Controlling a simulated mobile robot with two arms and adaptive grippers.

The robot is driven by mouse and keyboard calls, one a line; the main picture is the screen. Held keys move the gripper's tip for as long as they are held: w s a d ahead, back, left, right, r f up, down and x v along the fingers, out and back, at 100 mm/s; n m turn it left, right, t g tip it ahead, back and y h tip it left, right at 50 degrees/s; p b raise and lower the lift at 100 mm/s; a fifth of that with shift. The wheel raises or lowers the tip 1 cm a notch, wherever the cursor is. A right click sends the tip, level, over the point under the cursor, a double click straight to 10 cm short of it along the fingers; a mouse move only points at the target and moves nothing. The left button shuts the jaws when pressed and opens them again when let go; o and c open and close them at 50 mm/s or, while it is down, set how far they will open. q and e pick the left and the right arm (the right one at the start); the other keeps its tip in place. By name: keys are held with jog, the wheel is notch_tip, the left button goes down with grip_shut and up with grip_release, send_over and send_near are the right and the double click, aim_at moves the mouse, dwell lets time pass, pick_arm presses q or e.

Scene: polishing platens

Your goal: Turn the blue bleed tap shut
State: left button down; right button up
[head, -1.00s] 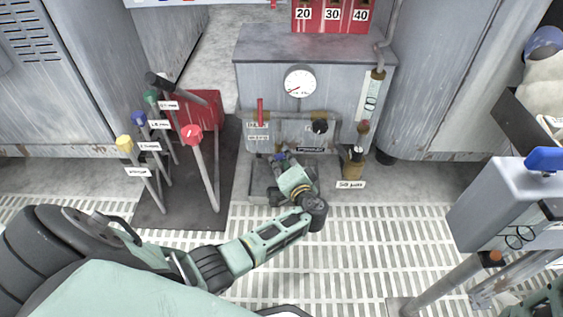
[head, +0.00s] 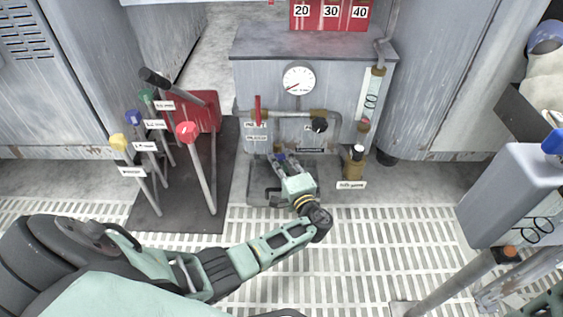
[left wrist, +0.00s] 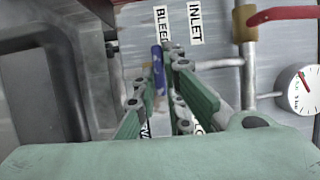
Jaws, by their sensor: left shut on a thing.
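The blue bleed tap (left wrist: 158,70) stands between the fingers of my left gripper (left wrist: 163,76) in the left wrist view. The fingers are shut on it. A label reading BLEED (left wrist: 162,22) is just beyond it, partly covered by a finger. In the head view my left gripper (head: 281,163) is at the low front of the grey cabinet (head: 250,75), and only a bit of blue shows at its tips. My right gripper is not in view.
A red inlet lever (head: 258,110) and a black knob (head: 319,125) sit on the pipe above. A round gauge (head: 298,79) is higher up. Several coloured levers, one red-topped (head: 187,131), stand left. A brass fitting (head: 356,162) is on the right.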

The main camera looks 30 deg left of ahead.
pick_arm(q)
jog(key=c, duration=1.8)
grip_release()
jog(key=shift+c, duration=0.2)
